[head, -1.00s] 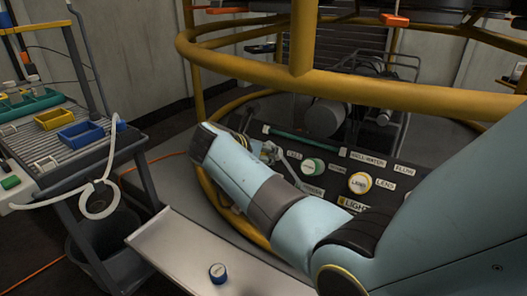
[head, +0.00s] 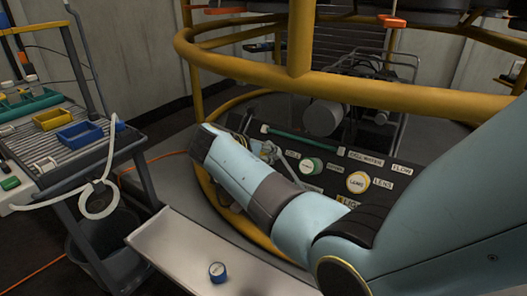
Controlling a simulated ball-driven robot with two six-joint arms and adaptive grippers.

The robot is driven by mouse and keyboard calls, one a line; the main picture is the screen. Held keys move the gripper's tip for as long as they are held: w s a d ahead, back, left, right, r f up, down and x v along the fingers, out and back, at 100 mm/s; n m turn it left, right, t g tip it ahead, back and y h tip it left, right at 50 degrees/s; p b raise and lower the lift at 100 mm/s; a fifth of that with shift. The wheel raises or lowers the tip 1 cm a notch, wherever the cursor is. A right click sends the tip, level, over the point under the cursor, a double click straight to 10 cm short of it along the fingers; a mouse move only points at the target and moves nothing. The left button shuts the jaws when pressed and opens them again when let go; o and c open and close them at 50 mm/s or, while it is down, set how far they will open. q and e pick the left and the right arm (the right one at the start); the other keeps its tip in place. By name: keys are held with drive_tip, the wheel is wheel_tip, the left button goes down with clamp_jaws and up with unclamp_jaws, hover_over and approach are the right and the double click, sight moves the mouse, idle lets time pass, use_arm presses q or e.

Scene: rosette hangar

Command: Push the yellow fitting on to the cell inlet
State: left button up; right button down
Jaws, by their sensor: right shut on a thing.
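My right arm reaches across the panel, and its gripper (head: 268,152) is at the panel's left end, small and partly hidden behind my own forearm. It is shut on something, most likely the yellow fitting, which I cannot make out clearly. The cell inlet itself is not clearly visible; a label that seems to read CELL (head: 293,155) is just right of the gripper. Whether the fitting touches the inlet cannot be told. My left gripper is not in view.
A cart (head: 60,150) with bins and a white hose (head: 97,195) is left.

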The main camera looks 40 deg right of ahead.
idle(0.4)
drive_tip(key=c, duration=1)
unclamp_jaws()
